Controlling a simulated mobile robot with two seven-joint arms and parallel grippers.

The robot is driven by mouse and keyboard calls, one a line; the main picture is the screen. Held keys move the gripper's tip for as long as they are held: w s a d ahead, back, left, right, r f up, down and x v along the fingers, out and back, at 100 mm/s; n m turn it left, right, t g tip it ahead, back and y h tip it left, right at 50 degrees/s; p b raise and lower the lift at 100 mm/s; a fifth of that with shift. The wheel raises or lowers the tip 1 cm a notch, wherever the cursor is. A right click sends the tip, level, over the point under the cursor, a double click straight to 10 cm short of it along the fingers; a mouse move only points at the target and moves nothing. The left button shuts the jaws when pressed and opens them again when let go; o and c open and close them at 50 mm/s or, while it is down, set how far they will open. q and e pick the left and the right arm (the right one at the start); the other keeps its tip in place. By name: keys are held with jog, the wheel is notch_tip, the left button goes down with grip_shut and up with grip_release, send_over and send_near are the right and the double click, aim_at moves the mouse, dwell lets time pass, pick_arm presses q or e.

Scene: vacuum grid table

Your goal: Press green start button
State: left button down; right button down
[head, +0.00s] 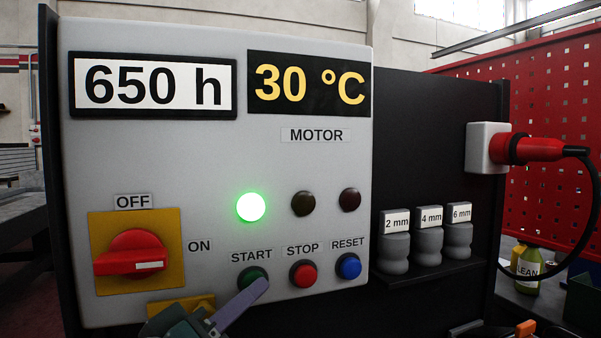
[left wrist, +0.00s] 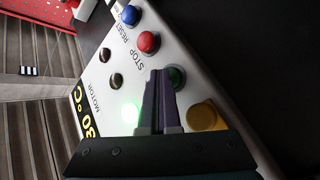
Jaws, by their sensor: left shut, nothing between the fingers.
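The green start button (head: 254,277) sits under the START label on the grey control panel (head: 180,170). My left gripper (head: 262,287) is shut and empty, its fingertips in front of the lower part of the green button in the head view. In the left wrist view the shut fingers (left wrist: 160,75) partly cover the green button (left wrist: 177,78). I cannot tell whether the tips touch it. The round lamp above START (head: 250,207) glows green.
The red stop button (head: 303,273) and blue reset button (head: 348,266) are right of the green one. A red rotary switch (head: 132,252) on a yellow plate is at the left. Labelled grey holders (head: 428,240) and a red plug (head: 535,149) are further right.

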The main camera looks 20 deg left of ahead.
dwell(0.3)
pick_arm(q)
jog(key=shift+s+d+r+p, duration=0.1)
jog(key=shift+s+d+p, duration=0.05)
jog(key=shift+s+p, duration=0.2)
jog(key=s+d+p, duration=0.1)
jog(key=s, duration=0.1)
jog(key=s+d+p, duration=0.2)
jog(key=s, duration=0.1)
jog(key=shift+d, duration=0.2)
dwell(0.3)
dwell(0.4)
